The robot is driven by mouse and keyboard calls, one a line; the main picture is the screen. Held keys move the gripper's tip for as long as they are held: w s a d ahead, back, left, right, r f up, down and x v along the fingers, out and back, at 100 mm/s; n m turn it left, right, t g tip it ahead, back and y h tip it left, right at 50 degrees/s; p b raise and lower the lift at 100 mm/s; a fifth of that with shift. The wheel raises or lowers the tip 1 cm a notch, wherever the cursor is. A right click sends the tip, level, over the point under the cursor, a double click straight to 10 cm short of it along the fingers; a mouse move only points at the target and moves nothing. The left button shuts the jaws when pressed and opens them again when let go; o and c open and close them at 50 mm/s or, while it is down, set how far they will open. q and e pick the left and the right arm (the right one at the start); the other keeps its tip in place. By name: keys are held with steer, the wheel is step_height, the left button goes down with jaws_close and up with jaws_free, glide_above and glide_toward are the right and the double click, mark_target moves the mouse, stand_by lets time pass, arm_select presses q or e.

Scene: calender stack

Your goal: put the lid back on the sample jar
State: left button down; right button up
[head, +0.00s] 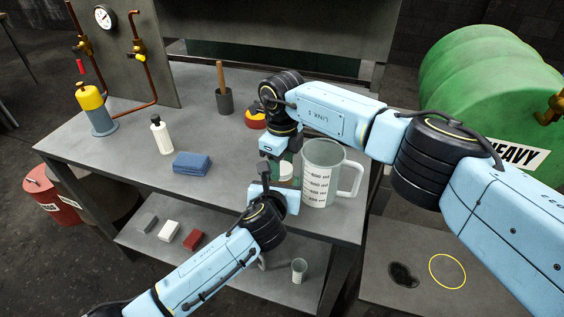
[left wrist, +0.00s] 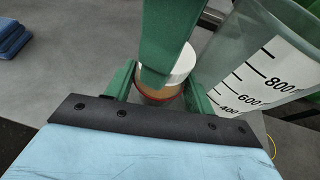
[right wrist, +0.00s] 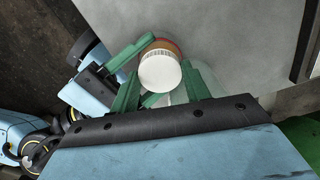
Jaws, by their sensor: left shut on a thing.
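The sample jar (left wrist: 157,96), with brown contents and a red band, is between the green fingers of my left gripper (left wrist: 158,88), which is shut on it. Its white lid (right wrist: 160,71) is at the jar's mouth, between the fingers of my right gripper (right wrist: 160,77), which looks shut on it. In the left wrist view, a right finger hides part of the lid (left wrist: 183,64). I cannot tell whether the lid is seated or just above the jar. In the head view, my left gripper (head: 274,188) is below my right gripper (head: 281,152), and they mostly hide the jar.
A large measuring jug (head: 320,178) stands close to the right of both grippers. A dark cup (head: 224,101) with a wooden-handled tool stands behind.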

steer(key=o, duration=0.5)
step_height(320, 180, up, 12)
steer(key=shift+r, duration=0.1)
stand_by(0.4)
arm_select(q)
steer(key=shift+c, duration=2.3)
jaws_free()
steer(key=p+v, duration=0.3)
steer(key=v, duration=1)
steer(key=shift+s, duration=0.15)
arm_select(e)
step_height(320, 180, up, 3)
steer(key=shift+f, duration=0.15)
